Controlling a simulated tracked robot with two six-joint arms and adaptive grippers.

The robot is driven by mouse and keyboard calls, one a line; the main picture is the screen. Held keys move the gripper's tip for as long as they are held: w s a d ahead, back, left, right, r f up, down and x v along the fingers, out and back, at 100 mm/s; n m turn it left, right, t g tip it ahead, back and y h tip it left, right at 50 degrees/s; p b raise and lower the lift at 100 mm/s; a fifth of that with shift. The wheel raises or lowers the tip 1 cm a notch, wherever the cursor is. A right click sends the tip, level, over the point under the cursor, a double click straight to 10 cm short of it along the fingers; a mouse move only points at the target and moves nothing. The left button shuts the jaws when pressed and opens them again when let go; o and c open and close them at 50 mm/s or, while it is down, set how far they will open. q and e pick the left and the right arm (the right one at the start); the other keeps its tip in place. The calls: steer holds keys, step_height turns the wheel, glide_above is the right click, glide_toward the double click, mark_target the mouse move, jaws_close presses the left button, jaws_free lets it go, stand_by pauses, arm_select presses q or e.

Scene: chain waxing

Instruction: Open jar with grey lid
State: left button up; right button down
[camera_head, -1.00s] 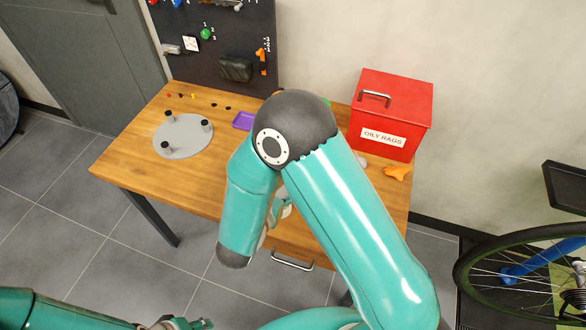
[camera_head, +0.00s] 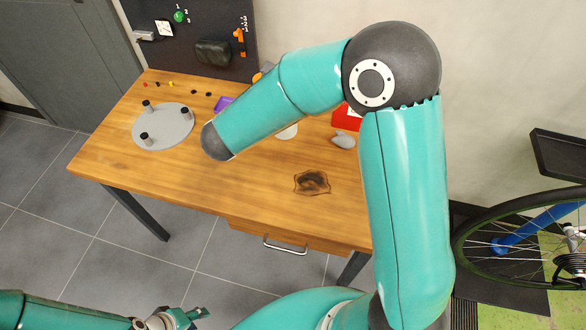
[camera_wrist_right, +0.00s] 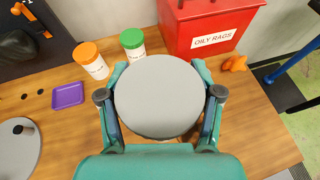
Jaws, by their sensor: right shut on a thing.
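In the right wrist view a round grey lid (camera_wrist_right: 158,96) fills the space between the fingers of my right gripper (camera_wrist_right: 160,100), which is shut on it from both sides. The lid is seen from above, so the jar beneath is hidden, and I cannot tell whether the lid is still seated on it. In the head view my right arm hides this gripper. A small pale shape (camera_head: 286,131) shows under the arm; I cannot tell what it is. My left gripper (camera_head: 185,317) is at the bottom edge of the head view, away from the table; its opening is unclear.
Jars with orange (camera_wrist_right: 90,56) and green lids (camera_wrist_right: 132,42) stand behind the lid. A red OILY RAGS box (camera_wrist_right: 208,25), an orange rag (camera_wrist_right: 235,63) and a purple tray (camera_wrist_right: 67,96) are nearby. A grey disc with pegs (camera_head: 163,128) and a dark-stained patch (camera_head: 312,182) lie on the table (camera_head: 225,185).

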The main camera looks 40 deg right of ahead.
steer(key=shift+g, duration=0.3)
steer(key=shift+s+d+f+b, duration=0.1)
steer(key=shift+d+f, duration=0.35)
steer(key=shift+f, duration=2.4)
steer(key=shift+w+d+f+b, duration=0.15)
steer(key=shift+d+f, duration=0.35)
steer(key=shift+f, duration=2.35)
steer(key=shift+s+d+f+b, duration=0.15)
steer(key=shift+d+f, duration=0.3)
steer(key=shift+f, duration=2.4)
steer(key=shift+f, duration=0.15)
steer(key=shift+c, duration=1.2)
jaws_free()
steer(key=shift+o, duration=0.2)
